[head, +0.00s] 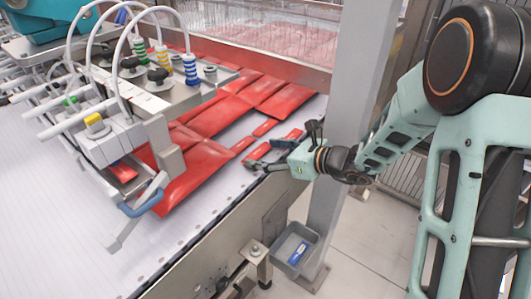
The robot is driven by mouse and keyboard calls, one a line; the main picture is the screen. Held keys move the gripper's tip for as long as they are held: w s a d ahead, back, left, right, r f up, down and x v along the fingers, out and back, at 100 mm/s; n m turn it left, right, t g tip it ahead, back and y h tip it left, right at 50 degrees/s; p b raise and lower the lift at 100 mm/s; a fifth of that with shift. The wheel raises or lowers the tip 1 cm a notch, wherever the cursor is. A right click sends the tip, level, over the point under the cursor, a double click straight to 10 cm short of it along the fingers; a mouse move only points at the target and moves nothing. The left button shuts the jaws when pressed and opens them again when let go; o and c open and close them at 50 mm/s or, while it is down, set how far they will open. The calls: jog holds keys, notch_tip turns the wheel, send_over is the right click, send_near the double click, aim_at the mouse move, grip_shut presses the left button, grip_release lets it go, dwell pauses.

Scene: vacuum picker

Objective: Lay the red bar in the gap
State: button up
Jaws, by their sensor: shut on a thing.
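My gripper (262,160) is over the right edge of the white belt, shut on a red bar (258,152). The arm partly hides the held bar. I cannot tell whether it touches the belt. Two other small red bars, one farther back (265,128) and one nearer (243,144), lie on the belt just left of my gripper, with a short space between them. Another red piece (293,134) shows behind my gripper. I cannot tell for sure which space is the gap.
Large red packs (198,165) lie left of the small bars. A picker head (120,120) with hoses hangs over the belt (60,200). A grey post (345,110) stands close behind my arm. A grey bin (281,246) with a blue item hangs below the belt's edge.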

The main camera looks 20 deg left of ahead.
jog(key=shift+f, duration=0.3)
jog(key=o, duration=1.1)
jog(key=shift+o, duration=0.2)
